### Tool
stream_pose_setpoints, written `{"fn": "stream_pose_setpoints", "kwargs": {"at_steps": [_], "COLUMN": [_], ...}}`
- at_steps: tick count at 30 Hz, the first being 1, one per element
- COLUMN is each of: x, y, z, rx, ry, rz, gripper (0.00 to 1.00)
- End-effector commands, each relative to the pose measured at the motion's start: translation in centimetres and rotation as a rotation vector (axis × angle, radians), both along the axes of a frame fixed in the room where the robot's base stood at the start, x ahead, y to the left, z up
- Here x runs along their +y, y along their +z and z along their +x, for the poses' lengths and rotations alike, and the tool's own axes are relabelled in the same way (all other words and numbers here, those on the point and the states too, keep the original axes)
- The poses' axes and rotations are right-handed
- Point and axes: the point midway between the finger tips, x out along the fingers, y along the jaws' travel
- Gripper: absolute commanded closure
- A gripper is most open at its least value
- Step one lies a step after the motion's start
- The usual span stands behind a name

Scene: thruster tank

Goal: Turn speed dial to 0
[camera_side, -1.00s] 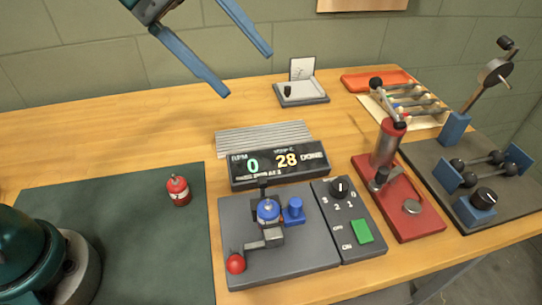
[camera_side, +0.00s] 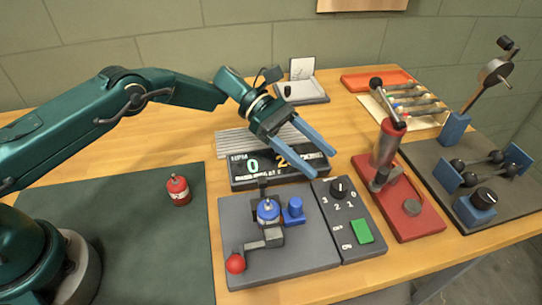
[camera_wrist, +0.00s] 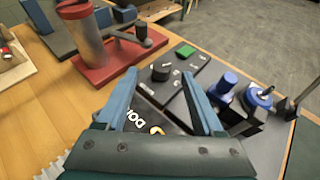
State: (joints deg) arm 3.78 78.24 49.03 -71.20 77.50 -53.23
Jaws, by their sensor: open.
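The speed dial (camera_side: 339,188) is a black knob with a pointer at the top of the dark control panel (camera_side: 365,239), with white numerals around it. The same dial (camera_wrist: 160,72) shows in the wrist view, ahead of and between my fingertips. I cannot read for certain which numeral it points to. My gripper (camera_side: 322,160) is open and empty, with its two blue fingers above the display and reaching toward the dial, apart from it. A green button (camera_side: 362,231) sits lower on the panel. The display (camera_side: 245,180) reads 0 under RPM, and my fingers partly cover its other number.
Left of the panel is a grey base with a blue-topped device (camera_side: 268,211), a blue knob (camera_side: 294,209) and a red ball handle (camera_side: 235,264). A red press (camera_side: 388,155) stands close on the right. A small red canister (camera_side: 178,189) is on the green mat.

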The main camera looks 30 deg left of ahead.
Motion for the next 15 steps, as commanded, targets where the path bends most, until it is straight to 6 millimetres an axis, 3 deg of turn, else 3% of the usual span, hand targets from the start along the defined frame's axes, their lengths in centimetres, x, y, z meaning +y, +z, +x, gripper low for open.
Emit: {"fn": "stream_pose_setpoints", "kwargs": {"at_steps": [15], "x": [-4.5], "y": [-2.8], "z": [-0.9], "rx": [0.022], "ry": [-0.004], "rz": [0.004], "gripper": [0.31]}}
